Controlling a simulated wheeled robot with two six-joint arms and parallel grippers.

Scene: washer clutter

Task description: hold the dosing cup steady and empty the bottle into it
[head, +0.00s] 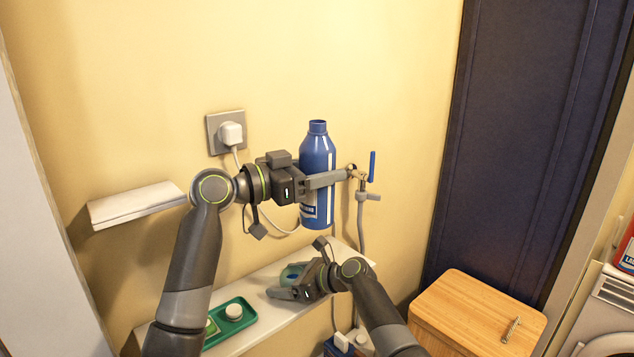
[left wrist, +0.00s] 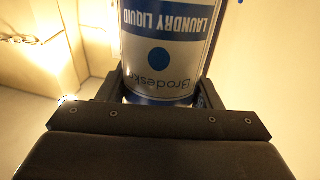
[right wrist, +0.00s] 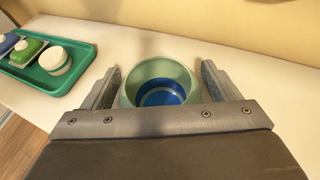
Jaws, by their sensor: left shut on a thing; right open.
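A blue bottle (head: 317,155) with a white label stands upright in the air in front of the wall, its neck uncovered. My left gripper (head: 330,180) is shut on its body. The left wrist view shows the "Laundry Liquid" label (left wrist: 160,50) between the fingers. The pale green dosing cup (right wrist: 160,70) stands upright on the white shelf, with blue inside its bottom; I cannot tell whether that is liquid. My right gripper (right wrist: 160,90) is open, its fingers on either side of the cup, with small gaps visible. In the head view the cup (head: 290,272) is partly hidden by this gripper.
A green tray (head: 246,315) with small containers lies on the shelf, left of the cup. A tap with a blue handle (head: 372,166) is close right of the bottle. A plugged socket (head: 226,132) and a small upper shelf (head: 135,204) are left. A wooden-topped cabinet (head: 470,305) stands right.

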